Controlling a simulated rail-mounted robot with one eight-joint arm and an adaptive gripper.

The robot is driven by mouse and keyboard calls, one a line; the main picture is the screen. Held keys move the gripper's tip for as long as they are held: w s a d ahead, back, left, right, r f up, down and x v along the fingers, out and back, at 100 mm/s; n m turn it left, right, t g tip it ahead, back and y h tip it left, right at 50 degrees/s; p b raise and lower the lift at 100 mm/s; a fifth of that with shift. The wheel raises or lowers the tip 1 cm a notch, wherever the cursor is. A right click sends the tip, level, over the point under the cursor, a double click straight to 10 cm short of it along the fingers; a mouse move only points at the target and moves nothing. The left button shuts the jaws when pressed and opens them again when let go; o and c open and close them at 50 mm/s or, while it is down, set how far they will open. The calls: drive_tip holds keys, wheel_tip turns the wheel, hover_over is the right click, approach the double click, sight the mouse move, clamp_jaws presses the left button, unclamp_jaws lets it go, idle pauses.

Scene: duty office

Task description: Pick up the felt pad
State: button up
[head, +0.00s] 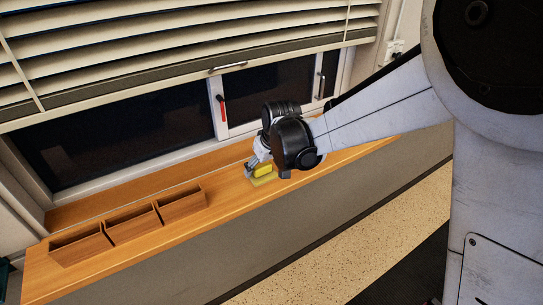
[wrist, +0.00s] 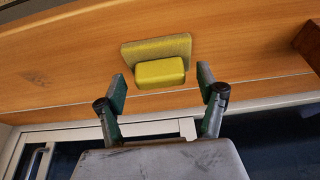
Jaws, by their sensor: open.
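A bright yellow block (wrist: 160,73) rests on or just over a flat, duller olive-yellow piece (wrist: 155,48) on the wooden sill. Which of the two is the felt pad I cannot tell for certain. In the wrist view my gripper (wrist: 162,80) is open, with one finger to each side of the yellow block and a gap on both sides. Nothing is held. The head view partly hides the fingers.
A wooden tray with three compartments (head: 131,222) stands on the sill (head: 215,218) to the left. The window (head: 222,105) with a red handle and blinds (head: 180,45) is behind. The sill between tray and gripper is clear. A brown wooden object (wrist: 309,42) shows at the wrist view's right edge.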

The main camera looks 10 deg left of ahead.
drive_tip(key=shift+w+a+f, duration=0.1)
drive_tip(key=shift+f, duration=0.3)
drive_tip(key=c, duration=1.4)
drive_tip(key=shift+o, duration=0.2)
drive_tip(key=shift+r, duration=0.1)
